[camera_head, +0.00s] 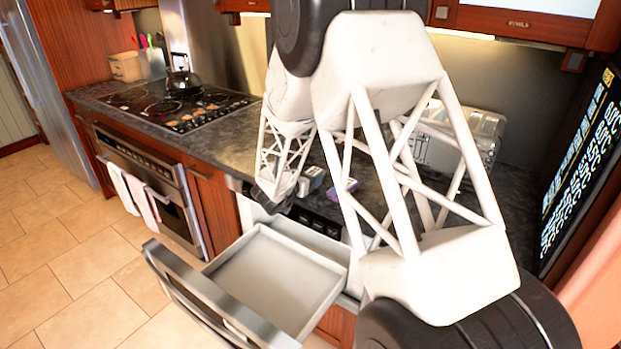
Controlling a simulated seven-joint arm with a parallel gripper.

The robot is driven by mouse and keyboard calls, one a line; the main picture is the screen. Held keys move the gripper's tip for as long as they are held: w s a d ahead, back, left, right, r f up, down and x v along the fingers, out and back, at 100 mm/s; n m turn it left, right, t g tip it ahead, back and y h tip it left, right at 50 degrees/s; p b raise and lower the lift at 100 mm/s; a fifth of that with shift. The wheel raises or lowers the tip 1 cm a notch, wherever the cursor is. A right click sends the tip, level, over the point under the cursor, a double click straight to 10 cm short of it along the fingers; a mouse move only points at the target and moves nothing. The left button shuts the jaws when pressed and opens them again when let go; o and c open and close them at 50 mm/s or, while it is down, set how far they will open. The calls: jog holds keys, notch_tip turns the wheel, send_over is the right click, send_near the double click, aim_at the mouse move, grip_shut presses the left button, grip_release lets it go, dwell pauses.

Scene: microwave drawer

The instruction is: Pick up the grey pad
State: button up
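A small grey block-like thing (313,174) shows on or just above the dark countertop, right of my arm's far link. It may be the grey pad or part of my wrist; I cannot tell which. My gripper's fingers are not clearly seen; the far end of my arm is a dark, small shape near the counter's front edge, above the back of the open drawer. Whether the gripper touches or holds anything is hidden.
The microwave drawer (262,275) is pulled out and looks empty. A small purple item (345,188) lies on the counter (228,148). A kettle (183,76) stands on the cooktop (175,105). A silver appliance (465,130) sits behind my arm. Tiled floor is clear at left.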

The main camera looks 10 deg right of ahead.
jog(key=c, duration=0.8)
jog(key=shift+o, duration=0.2)
jog(key=shift+r, duration=0.2)
jog(key=shift+r, duration=0.5)
jog(key=shift+s+r, duration=0.2)
jog(key=shift+r, duration=0.4)
jog(key=shift+s+r, duration=0.2)
jog(key=shift+r, duration=0.35)
jog(key=s+r, duration=0.1)
jog(key=s, duration=1.4)
jog(key=shift+d+r, duration=0.2)
jog(key=shift+d, duration=0.05)
